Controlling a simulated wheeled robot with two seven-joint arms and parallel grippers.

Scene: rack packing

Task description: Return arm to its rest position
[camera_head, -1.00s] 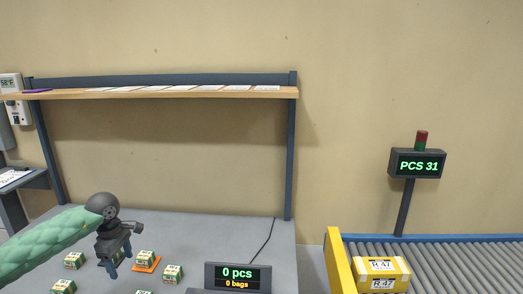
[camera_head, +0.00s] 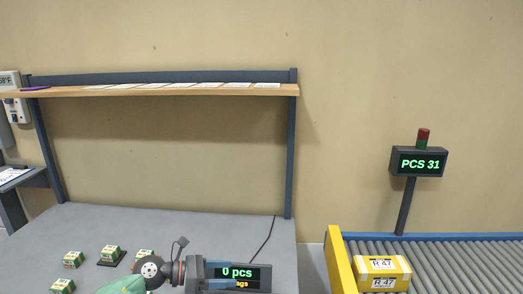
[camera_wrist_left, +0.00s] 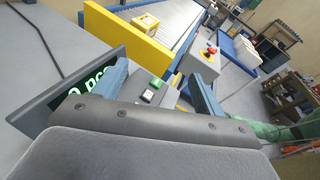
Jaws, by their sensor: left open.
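My left gripper (camera_head: 218,275) is low in the head view, turned to the right, in front of the counter display (camera_head: 238,272), which reads 0 pcs and is partly covered. In the left wrist view its two blue fingers (camera_wrist_left: 160,88) stand wide apart with nothing between them. The display's edge shows beside the left finger. My right gripper is in neither view.
Small green-and-white boxes (camera_head: 74,259) stand on the grey table (camera_head: 190,225), one on a dark pad (camera_head: 108,263). A yellow carton (camera_head: 382,273) sits on the roller conveyor (camera_head: 460,255). A shelf (camera_head: 170,91) spans the back.

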